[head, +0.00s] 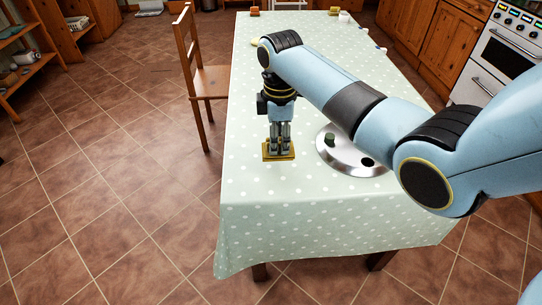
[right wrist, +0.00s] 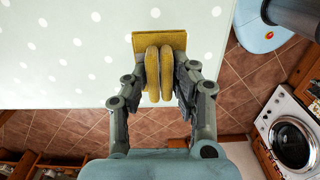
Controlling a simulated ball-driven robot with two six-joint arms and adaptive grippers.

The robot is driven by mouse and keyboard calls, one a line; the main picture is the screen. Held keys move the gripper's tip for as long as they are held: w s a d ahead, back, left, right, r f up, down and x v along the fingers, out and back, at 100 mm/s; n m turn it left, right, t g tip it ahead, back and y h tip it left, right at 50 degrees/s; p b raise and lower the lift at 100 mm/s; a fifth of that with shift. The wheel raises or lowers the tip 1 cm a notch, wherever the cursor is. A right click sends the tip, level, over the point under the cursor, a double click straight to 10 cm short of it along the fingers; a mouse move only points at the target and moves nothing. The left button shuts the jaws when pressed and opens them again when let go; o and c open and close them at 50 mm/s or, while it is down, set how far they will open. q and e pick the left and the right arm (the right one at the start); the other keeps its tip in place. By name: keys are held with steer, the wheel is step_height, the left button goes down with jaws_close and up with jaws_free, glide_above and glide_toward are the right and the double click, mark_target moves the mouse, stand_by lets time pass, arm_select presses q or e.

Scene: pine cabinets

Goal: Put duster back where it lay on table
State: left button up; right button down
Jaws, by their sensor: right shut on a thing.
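The duster (head: 271,154) is a mustard-yellow piece with a flat plate and folded pads. My right gripper (head: 279,145) points down from above and is shut on the duster. In the right wrist view the duster (right wrist: 158,42) sits between both fingers of the gripper (right wrist: 159,82), over the cloth close to its edge. I cannot tell whether the duster touches the cloth. My left gripper is not in view.
A round silver tray-like thing (head: 340,158) with a green knob lies on the table right of the duster, partly behind my arm. A wooden chair (head: 207,82) stands at the table's left side. Small items stand at the far end. The front of the cloth is bare.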

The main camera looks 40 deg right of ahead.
steer(key=shift+w+a+f, duration=0.5)
steer(key=shift+w+f, duration=0.05)
steer(key=shift+w, duration=0.05)
step_height(320, 180, down, 3)
steer(key=shift+f+b, duration=0.2)
steer(key=shift+b, duration=0.15)
steer(key=shift+f, duration=0.25)
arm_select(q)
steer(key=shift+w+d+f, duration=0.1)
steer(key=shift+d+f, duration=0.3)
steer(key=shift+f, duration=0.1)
arm_select(e)
steer(key=shift+f, duration=0.15)
steer(key=c, duration=1.1)
jaws_free()
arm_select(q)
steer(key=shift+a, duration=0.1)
